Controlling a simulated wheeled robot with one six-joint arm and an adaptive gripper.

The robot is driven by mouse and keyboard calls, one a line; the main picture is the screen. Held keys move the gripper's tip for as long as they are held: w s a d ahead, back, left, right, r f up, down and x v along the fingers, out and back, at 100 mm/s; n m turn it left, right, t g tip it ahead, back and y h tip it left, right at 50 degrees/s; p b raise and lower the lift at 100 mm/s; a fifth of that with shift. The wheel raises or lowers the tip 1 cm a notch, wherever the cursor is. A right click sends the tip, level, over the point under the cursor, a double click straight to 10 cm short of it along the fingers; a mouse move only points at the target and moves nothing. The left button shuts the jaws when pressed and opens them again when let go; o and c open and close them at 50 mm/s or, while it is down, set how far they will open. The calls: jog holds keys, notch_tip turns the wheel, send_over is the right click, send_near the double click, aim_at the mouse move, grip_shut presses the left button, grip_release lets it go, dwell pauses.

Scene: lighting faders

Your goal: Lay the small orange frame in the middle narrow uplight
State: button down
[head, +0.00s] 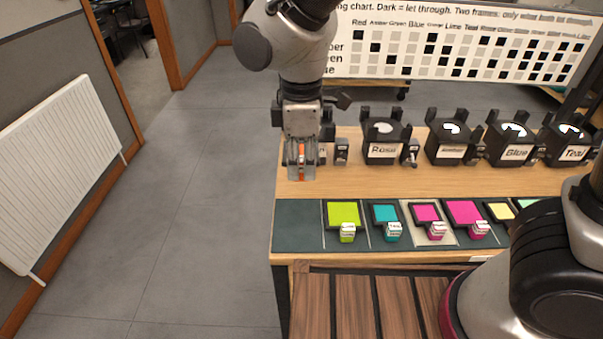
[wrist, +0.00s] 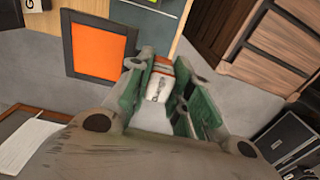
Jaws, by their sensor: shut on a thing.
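My gripper (head: 300,165) is above the left end of the wooden bench, fingers pointing down. In the wrist view it (wrist: 160,98) is shut on the pale labelled tab of the orange frame (wrist: 100,50). The frame has an orange pane in a dark border. In the head view it (head: 302,163) shows only as a thin orange strip, seen nearly edge-on. Black uplights stand in a row along the bench: Rose (head: 384,138), one with an unreadable label (head: 447,140), Blue (head: 511,142) and Teal (head: 569,144). Another at the left end is mostly hidden behind my gripper.
A dark mat along the front holds lime (head: 343,215), teal (head: 384,216), magenta (head: 427,213) and larger magenta (head: 466,212) frames, with paler ones to the right. A chart board (head: 465,45) stands behind. A white radiator (head: 60,165) is at left. Floor left of the bench is clear.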

jog(key=shift+r, duration=1.1)
